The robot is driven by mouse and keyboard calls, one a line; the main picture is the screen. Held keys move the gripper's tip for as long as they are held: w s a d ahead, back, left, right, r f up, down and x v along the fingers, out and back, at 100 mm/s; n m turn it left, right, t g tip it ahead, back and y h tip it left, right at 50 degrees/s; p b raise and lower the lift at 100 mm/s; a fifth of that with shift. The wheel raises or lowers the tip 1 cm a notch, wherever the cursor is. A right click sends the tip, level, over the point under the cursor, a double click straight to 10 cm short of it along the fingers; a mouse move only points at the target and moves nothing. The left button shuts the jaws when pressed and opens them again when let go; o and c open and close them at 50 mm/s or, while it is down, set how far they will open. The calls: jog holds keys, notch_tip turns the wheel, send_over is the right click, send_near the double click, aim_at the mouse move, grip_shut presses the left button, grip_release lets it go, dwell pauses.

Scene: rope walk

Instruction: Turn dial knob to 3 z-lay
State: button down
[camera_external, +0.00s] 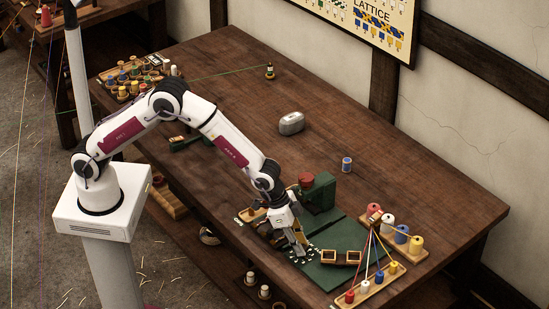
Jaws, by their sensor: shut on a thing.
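A dark green machine base (347,243) lies on the wooden table near its front edge. White dial marks (316,251) show on the green surface around my fingertips. My gripper (301,250) points down at the middle of these marks and is shut on the dial knob. The fingers hide the knob, so its pointer and the number it faces cannot be read. The marks are too small to read from here.
A green block with a red cap (306,180) stands right behind my gripper. Threads run from a rack of coloured spools (367,286). A grey lump (291,123) lies mid-table, with free room around it.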

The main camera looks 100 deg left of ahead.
jog(key=shift+m+h, duration=0.3)
jog(key=shift+m, duration=0.7)
jog(key=shift+a+m, duration=0.1)
jog(key=shift+m, duration=0.4)
jog(key=shift+m+g+h, duration=0.4)
jog(key=shift+m+h, duration=0.1)
jog(key=shift+m, duration=0.4)
jog(key=c, duration=1.8)
grip_release()
jog(key=shift+v, duration=5.95)
jog(key=shift+s, duration=0.1)
